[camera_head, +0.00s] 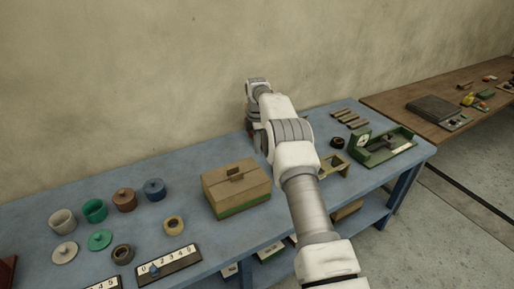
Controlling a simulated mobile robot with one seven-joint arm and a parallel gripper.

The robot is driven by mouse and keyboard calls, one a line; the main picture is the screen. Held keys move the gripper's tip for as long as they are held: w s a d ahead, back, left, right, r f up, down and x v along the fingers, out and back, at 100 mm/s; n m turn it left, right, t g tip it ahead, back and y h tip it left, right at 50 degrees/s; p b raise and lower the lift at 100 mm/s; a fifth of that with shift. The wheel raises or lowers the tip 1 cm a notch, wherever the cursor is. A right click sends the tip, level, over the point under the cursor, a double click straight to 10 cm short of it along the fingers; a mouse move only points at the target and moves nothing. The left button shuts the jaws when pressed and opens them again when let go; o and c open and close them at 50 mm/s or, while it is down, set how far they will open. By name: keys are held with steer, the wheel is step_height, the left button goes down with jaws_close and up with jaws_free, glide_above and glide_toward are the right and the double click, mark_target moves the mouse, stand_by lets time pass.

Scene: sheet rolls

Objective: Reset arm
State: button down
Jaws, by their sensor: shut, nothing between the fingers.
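My arm reaches from the lower right across the blue table (225,240) toward the back wall. My gripper (252,128) is at the far end of the arm, near the table's back edge. It is small and partly hidden behind my own arm links. It is shut with nothing held. It is behind and to the right of the tan box (236,188) with a green base, apart from it.
Left of the box stand several lidded or open pots, including a green pot (95,210) and a blue pot (154,189). A numbered strip (168,262) lies at the front. Right of my arm are a green tray device (382,147) and wooden bars (350,118). A brown table (440,110) stands beyond.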

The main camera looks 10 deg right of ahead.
steer(key=s+a+r+m+t, duration=0.1)
steer(key=s+r+m, duration=0.1)
steer(key=r, duration=0.5)
steer(key=s+a+r+m, duration=0.1)
steer(key=s+r+m, duration=0.15)
steer(key=r, duration=0.45)
steer(key=s+a+r+m+t+b, duration=0.2)
steer(key=s+r+m, duration=0.2)
steer(key=s+r, duration=0.85)
steer(key=s+a+r+m+t, duration=0.1)
steer(key=s+m, duration=0.4)
steer(key=s, duration=0.9)
steer(key=s+f+m, duration=0.2)
steer(key=s+f, duration=0.1)
steer(key=s, duration=0.4)
steer(key=s+f+m+t+b, duration=0.1)
steer(key=s+f+m, duration=0.1)
steer(key=s, duration=0.6)
steer(key=shift+a+f+t, duration=0.3)
steer(key=shift+a+f, duration=0.1)
steer(key=shift+f, duration=0.2)
steer(key=shift+m, duration=0.25)
